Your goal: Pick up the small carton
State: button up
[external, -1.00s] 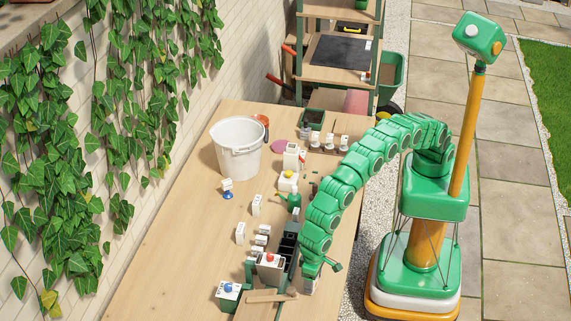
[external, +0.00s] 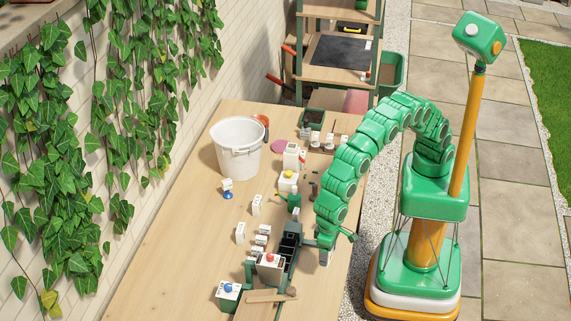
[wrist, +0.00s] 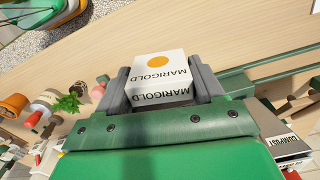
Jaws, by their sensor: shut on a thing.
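The small carton (wrist: 160,66) is white, with an orange dot and the word MARIGOLD on it. In the wrist view it sits between the two grey fingers of my gripper (wrist: 162,88), which is shut on it. In the external view, my gripper (external: 326,244) is over the near right edge of the table, and the pale carton (external: 325,259) shows just below it. The fingers are mostly hidden there by the green wrist.
On the wooden table (external: 190,250), a dark tray (external: 290,240), a box with a red knob (external: 270,262) and a box with a blue knob (external: 228,291) stand left of my gripper. Farther back are a white bucket (external: 237,150) and several small cartons. The table's left side is largely clear.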

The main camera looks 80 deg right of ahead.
jog(key=s+d+r, duration=0.3)
jog(key=d, duration=0.3)
jog(key=shift+s+r, duration=0.15)
jog(key=shift+s, duration=0.25)
jog(key=shift+d, duration=0.1)
